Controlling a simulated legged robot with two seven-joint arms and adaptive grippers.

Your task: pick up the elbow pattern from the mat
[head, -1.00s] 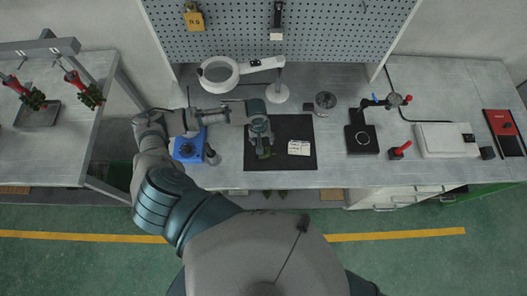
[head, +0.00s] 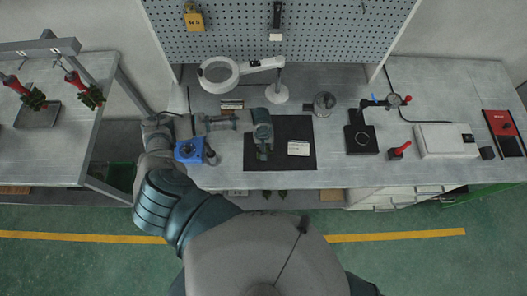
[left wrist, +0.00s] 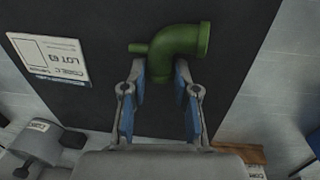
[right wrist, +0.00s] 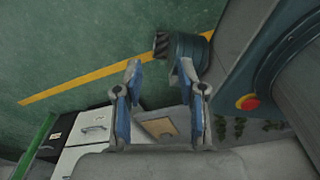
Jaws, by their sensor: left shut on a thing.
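The green elbow pattern (left wrist: 178,48) shows in the left wrist view as a curved pipe with a flange and a small side stub. My left gripper (left wrist: 160,75) is shut on it, with a blue-padded finger on each side. In the head view my left gripper (head: 263,140) is over the left part of the black mat (head: 285,128), and the green pattern (head: 262,155) shows just below it. I cannot tell how far it is above the mat. My right gripper (right wrist: 155,75) is open and empty, over the floor beside my body.
A white lot card (head: 298,148) lies on the mat's right part. A blue device (head: 188,150) stands left of the mat. A magnifier lamp (head: 220,74) stands behind, and a black stand (head: 362,138) is to the right. The mat's right side around the card is clear.

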